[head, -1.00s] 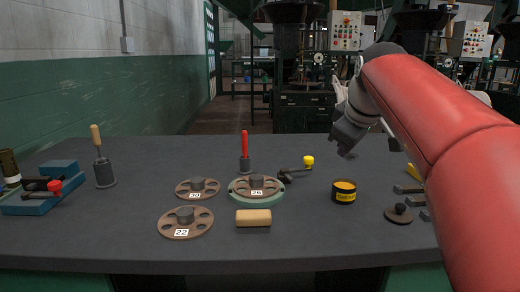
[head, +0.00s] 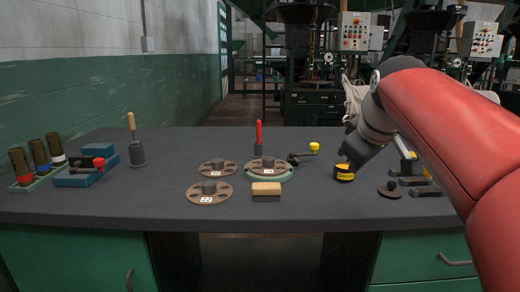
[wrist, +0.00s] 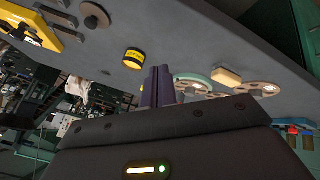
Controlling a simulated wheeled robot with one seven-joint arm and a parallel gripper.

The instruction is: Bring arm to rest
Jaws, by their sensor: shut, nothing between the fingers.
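My red arm (head: 440,120) reaches in from the right in the head view, with its grey wrist bent down over the right half of the bench (head: 300,215). My gripper (head: 350,160) overlaps the upper edge of a small black and yellow tin (head: 344,175) in that view. In the wrist view, my gripper's dark fingers (wrist: 157,86) are together with nothing between them. There the tin (wrist: 134,59) stands apart from the fingers, up and to the left.
Numbered discs (head: 209,192), a wooden-backed block (head: 266,192) and a red-handled tool (head: 258,138) stand mid-bench. Several bottles (head: 39,157) are at left. Dark metal pieces (head: 425,191) lie at right. The front strip of the bench is clear.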

